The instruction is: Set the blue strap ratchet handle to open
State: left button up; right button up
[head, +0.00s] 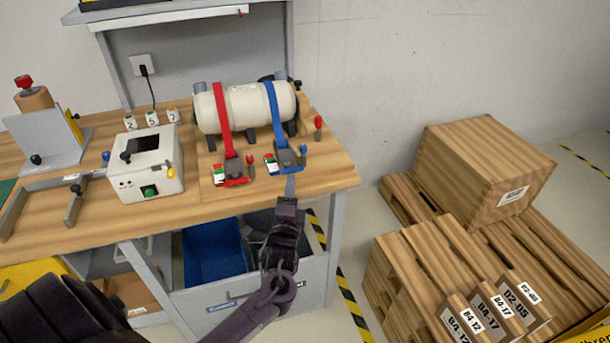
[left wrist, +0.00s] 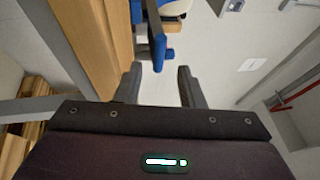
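The blue strap (head: 275,112) runs over a white tank (head: 248,104) down to its ratchet (head: 289,158) on the workbench. The ratchet has a dark grey body and a small blue knob (head: 303,149) at its right side. My left gripper (head: 290,184) is at the bench's front edge, just in front of this ratchet. In the left wrist view its two fingers (left wrist: 160,86) are apart, with nothing held. A blue part of the ratchet (left wrist: 158,52) lies just beyond the fingertips, roughly between them. My right gripper is not in view.
A red strap (head: 221,106) with its own red ratchet (head: 233,171) sits close to the left. A white control box (head: 145,165) stands further left. A blue bin (head: 213,254) is under the bench. Wooden crates and pallets (head: 484,172) stand at right.

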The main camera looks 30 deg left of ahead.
aim_at(287, 157)
pick_arm(q)
jog(key=x, duration=0.5)
jog(key=shift+w+p, duration=0.25)
jog(key=shift+p, duration=0.05)
grip_shut()
